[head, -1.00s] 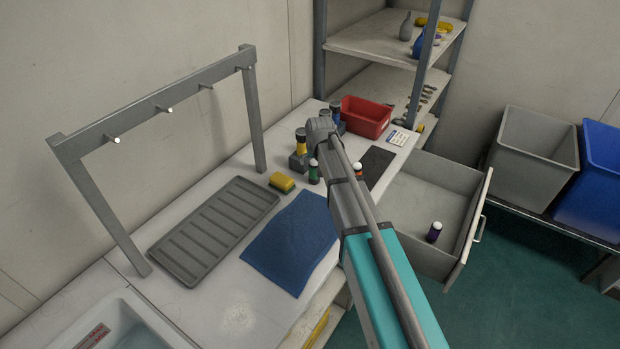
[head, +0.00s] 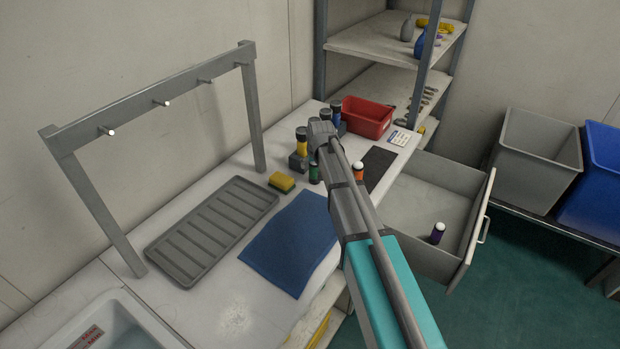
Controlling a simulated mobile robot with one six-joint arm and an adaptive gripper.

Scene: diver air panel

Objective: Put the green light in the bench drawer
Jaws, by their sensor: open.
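The green light (head: 314,173), a small dark cylinder with a green band and a pale top, stands upright on the bench (head: 235,312), just left of my arm. The bench drawer (head: 425,210) is pulled open at the right end of the bench. A purple-banded light (head: 438,234) stands upright inside it. My arm reaches over the bench from the lower right, its wrist beside and above the green light. My gripper's fingers are hidden behind the arm, so their distance from the light cannot be seen.
An orange-banded light (head: 358,171) stands right of my arm. A yellow light (head: 301,142) and a blue light (head: 335,116) stand in dark blocks behind. A sponge (head: 282,182), blue cloth (head: 290,245), ribbed tray (head: 213,232), hook rack (head: 150,102) and red bin (head: 366,118) are nearby.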

